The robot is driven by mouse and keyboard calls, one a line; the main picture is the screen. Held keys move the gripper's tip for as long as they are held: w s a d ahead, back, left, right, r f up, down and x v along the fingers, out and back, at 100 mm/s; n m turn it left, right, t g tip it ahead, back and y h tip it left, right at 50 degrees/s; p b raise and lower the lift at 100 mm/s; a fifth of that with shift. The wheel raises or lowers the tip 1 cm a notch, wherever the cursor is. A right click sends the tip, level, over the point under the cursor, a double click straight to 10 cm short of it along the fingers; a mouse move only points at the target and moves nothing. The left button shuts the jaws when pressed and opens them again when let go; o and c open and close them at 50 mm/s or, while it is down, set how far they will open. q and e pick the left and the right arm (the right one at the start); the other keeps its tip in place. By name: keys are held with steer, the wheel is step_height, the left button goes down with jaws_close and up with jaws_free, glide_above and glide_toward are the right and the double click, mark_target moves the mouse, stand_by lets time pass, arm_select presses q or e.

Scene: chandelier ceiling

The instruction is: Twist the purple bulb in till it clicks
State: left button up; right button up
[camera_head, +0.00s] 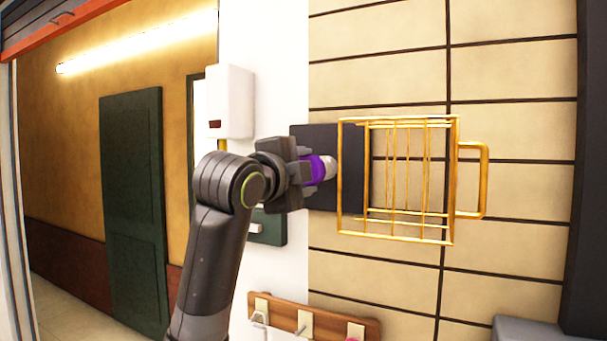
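The purple bulb (319,168) is between the fingers of my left gripper (309,171), which appears shut on it. The bulb lies roughly sideways, with its pale end (331,167) pointing right. It is in front of a dark mounting plate (325,200) on the wall. Whether the pale end touches a socket cannot be told; the gripper and bulb hide that spot. A gold wire cage (397,238) with a side handle (485,180) stands just right of the bulb, overlapping the plate's right part. My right gripper is not in view.
A white wall box (230,100) is up and left of the gripper, and a dark green box (270,228) is behind the arm. A wooden hook rail (290,314) is below. The tiled wall (530,200) right of the cage is bare.

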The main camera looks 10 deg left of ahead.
arm_select(q)
steer(key=o, duration=1.6)
steer(key=shift+b+v, duration=1.1)
steer(key=shift+v, duration=2.65)
